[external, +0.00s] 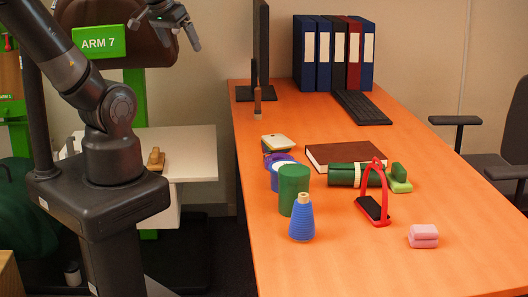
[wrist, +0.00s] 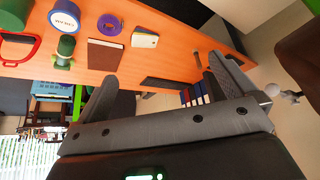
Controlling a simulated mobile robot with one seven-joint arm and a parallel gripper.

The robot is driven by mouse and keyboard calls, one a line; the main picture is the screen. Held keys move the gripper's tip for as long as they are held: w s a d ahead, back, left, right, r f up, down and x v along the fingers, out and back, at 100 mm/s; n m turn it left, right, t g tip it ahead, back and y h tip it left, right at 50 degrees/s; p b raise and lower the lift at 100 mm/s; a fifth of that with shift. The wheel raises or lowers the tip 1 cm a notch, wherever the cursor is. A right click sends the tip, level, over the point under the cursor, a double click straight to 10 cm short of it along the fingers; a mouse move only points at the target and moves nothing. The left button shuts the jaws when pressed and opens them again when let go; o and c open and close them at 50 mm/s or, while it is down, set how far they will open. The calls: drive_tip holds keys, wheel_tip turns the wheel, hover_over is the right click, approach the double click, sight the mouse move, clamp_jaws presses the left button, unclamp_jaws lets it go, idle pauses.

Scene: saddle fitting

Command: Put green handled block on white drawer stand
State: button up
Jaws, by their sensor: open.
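The green handled block (external: 399,180), light green with a darker green upper part, sits on the orange table, just right of the dark green roll. In the wrist view a light green piece (wrist: 61,63) at the roll's end appears to be it. The white drawer stand (external: 195,146) is left of the table, partly hidden behind my arm base. A brown wooden piece (external: 155,160) lies on its top. My gripper (external: 166,35) is open and empty, high above the stand side and far from the block. Its spread fingers (wrist: 165,88) also show in the wrist view.
Binders (external: 325,55) and a monitor (external: 261,45) are behind.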

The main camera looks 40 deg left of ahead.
drive_tip(key=w+d+m+h, duration=0.2)
drive_tip(key=w+d+m, duration=0.1)
drive_tip(key=w+d, duration=0.8)
drive_tip(key=m+g+h, duration=0.1)
drive_tip(key=m+g, duration=0.1)
drive_tip(key=m, duration=0.4)
hover_over(403, 167)
drive_tip(key=s+a, duration=0.2)
wheel_tip(403, 167, down, 23)
drive_tip(key=x, duration=0.5)
drive_tip(key=shift+s+f, duration=0.1)
drive_tip(key=shift+f, duration=0.2)
drive_tip(key=shift+x, duration=2.95)
drive_tip(key=shift+s+a, duration=0.1)
drive_tip(key=shift+a, duration=0.05)
drive_tip(key=shift+c, duration=0.4)
